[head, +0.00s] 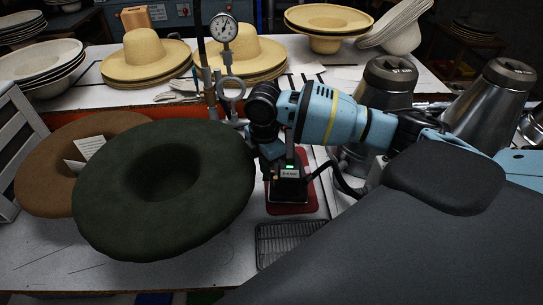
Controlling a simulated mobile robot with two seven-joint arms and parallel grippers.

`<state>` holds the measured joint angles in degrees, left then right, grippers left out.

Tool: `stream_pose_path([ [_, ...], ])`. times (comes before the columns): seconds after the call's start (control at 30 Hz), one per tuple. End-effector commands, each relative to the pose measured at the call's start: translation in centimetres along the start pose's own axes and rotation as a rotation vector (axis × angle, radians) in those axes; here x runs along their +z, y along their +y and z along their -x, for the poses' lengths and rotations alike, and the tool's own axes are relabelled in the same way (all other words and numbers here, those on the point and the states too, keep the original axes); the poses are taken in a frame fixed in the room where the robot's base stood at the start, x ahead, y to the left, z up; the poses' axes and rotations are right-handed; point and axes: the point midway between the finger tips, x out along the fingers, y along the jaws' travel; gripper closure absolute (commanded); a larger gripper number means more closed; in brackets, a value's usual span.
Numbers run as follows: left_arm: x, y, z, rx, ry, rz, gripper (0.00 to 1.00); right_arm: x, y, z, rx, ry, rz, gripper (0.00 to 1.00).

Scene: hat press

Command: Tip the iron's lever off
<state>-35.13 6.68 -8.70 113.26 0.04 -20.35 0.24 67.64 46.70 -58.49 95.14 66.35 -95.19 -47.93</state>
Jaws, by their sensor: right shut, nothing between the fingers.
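The iron (288,188) is a dark block with a small lit green light and a pale label, standing on a red pad (290,209) near the middle of the head view. A cable runs from its right side. I cannot clearly make out its lever, which my right arm and gripper partly cover. My right gripper (272,160) reaches in from the right and points down just left of the iron's top. Its fingers are shut and empty. Whether they touch the iron I cannot tell. My left gripper is not in view.
A dark green hat (165,215) lies left of the iron, partly over a brown one (50,165). A dial gauge (223,28) on a metal stand rises behind. A wire rack (283,240) lies in front. Metal cones (487,105) stand right; straw hats (148,62) behind.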

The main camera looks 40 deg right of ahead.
Motion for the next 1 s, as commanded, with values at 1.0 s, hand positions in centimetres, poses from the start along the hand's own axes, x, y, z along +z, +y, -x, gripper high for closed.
stream_pose_path([
  [1.0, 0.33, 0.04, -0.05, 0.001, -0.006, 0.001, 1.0, -0.01, 0.0, -0.93, -0.001, 0.001, 0.0, 1.0],
])
